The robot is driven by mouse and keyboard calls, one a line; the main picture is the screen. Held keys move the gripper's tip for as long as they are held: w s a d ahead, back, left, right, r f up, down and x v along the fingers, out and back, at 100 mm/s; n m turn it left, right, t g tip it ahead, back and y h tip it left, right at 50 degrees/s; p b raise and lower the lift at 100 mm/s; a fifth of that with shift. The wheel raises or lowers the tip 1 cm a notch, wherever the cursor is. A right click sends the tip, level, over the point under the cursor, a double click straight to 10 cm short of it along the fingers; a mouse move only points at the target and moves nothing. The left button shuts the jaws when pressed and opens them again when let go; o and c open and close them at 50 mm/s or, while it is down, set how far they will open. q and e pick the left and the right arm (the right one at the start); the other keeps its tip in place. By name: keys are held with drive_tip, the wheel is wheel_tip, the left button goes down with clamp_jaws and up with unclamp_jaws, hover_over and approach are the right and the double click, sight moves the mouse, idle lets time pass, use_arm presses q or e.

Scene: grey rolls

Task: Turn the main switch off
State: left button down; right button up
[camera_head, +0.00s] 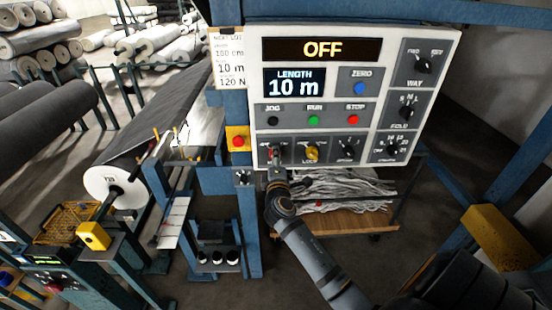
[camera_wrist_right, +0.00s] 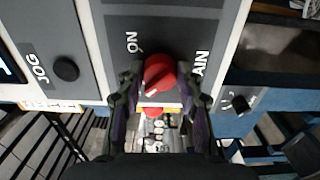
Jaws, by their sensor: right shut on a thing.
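The main switch is a red rotary knob (camera_wrist_right: 160,75) on a grey plate at the lower left corner of the control panel (camera_head: 256,100). In the right wrist view the words ON and AIN show beside it. My right gripper (camera_wrist_right: 158,92) is shut on the red knob, one finger on each side. In the head view this gripper (camera_head: 276,160) covers most of the knob. The top display (camera_head: 322,49) reads OFF. My left gripper is in neither view.
The panel also carries the jog button (camera_head: 272,120), a green run button (camera_head: 313,120), a red stop button (camera_head: 353,120) and several black knobs. A yellow lock knob (camera_head: 312,152) sits right of the main switch. A red button on a yellow box (camera_head: 238,141) is at left.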

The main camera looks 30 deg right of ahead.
drive_tip(key=shift+f, duration=0.1)
drive_tip(key=o, duration=1.2)
drive_tip(key=v, duration=1.2)
drive_tip(key=shift+s, duration=0.1)
